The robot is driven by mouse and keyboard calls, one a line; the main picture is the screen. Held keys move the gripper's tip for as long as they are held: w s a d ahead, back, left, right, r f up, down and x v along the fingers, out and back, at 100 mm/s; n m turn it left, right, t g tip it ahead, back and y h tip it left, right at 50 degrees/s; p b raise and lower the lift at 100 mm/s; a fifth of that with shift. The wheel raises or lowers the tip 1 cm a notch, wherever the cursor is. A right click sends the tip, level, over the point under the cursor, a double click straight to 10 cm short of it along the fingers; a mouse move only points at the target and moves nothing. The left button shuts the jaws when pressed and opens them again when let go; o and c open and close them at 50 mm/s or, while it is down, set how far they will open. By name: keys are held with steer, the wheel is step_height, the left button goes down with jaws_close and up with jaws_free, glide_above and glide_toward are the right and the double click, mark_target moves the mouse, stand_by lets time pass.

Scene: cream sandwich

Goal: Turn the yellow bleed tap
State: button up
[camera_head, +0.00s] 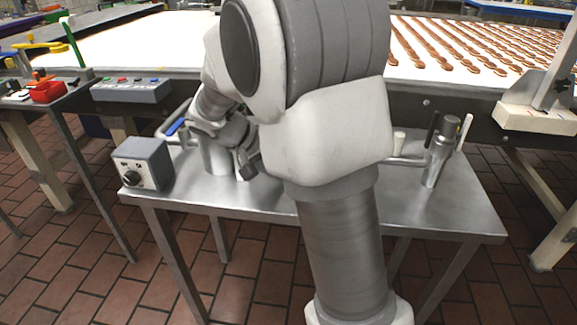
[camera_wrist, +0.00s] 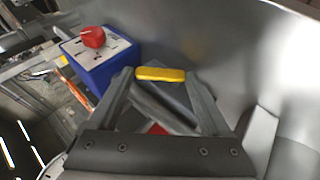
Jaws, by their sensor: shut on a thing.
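The yellow bleed tap (camera_wrist: 160,74) shows in the wrist view as a short, rounded yellow bar, lying nearly level across the picture. My gripper (camera_wrist: 158,79) has one finger at each end of it, and is shut on it. The body under the yellow bar is mostly hidden between the fingers, where a bit of red also shows. In the head view my arm covers the yellow tap, and my gripper (camera_head: 246,168) shows only in part, low over the steel table.
In the wrist view a blue box (camera_wrist: 84,75) with a red knob (camera_wrist: 93,37) stands left of the fingers, and a curved metal wall fills the right. In the head view the steel table (camera_head: 440,215) carries a grey control box (camera_head: 146,163) and a metal valve (camera_head: 440,150).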

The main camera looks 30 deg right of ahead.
steer(key=o, duration=1.2)
steer(key=shift+c, duration=0.2)
steer(key=shift+a+r, duration=0.1)
steer(key=p+v, duration=0.5)
steer(key=v, duration=1.2)
steer(key=shift+a, duration=0.15)
